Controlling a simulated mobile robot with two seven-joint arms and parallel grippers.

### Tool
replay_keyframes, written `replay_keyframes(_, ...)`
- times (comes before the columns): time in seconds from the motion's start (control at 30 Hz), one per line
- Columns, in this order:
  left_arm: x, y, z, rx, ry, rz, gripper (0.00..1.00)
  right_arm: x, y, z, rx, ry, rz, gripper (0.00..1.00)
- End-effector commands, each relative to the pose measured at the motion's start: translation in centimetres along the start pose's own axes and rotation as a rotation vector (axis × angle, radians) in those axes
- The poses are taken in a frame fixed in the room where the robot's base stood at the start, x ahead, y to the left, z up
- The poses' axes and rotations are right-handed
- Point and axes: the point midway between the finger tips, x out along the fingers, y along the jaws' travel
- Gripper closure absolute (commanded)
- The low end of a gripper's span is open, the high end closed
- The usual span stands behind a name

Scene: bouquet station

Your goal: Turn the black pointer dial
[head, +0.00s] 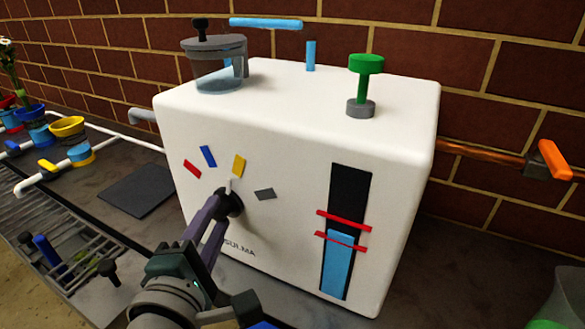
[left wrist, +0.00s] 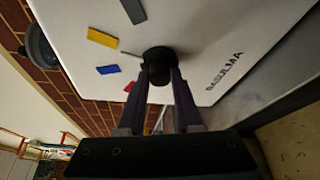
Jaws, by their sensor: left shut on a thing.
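The black pointer dial (head: 231,203) is on the front face of the white machine (head: 290,220). Its light pointer is directed up, near the yellow mark (head: 239,166). Red (head: 192,169), blue (head: 208,156) and grey (head: 265,194) marks also surround it. My left gripper (head: 221,205) is shut on the dial, its fingers on either side of it. In the left wrist view the dial (left wrist: 159,62) sits between the fingertips (left wrist: 160,75). The fingers hide part of the dial in the head view. My right gripper is not seen.
The machine's front has a gauge (head: 346,230) with a blue level and red lines. A green-topped knob (head: 366,75) and a grey clear-walled jar (head: 214,65) stand on top. An orange-handled pipe (head: 552,160) is at right. Coloured cups (head: 68,130) and a rack (head: 60,255) are at left.

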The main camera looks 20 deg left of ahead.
Motion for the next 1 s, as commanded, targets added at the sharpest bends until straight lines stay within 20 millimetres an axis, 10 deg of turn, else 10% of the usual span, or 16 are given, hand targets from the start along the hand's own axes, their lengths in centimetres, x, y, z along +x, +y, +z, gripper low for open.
replay_keyframes(0.77,-0.02,-0.15,-0.04,0.087,0.001,0.034,1.00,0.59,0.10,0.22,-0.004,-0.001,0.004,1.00)
replay_keyframes(0.8,-0.02,-0.15,-0.04,0.087,0.001,0.034,0.62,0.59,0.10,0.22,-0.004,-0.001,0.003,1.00)
replay_keyframes(1.0,-0.01,-0.13,-0.03,0.087,0.001,0.035,0.39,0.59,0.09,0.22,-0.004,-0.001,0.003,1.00)
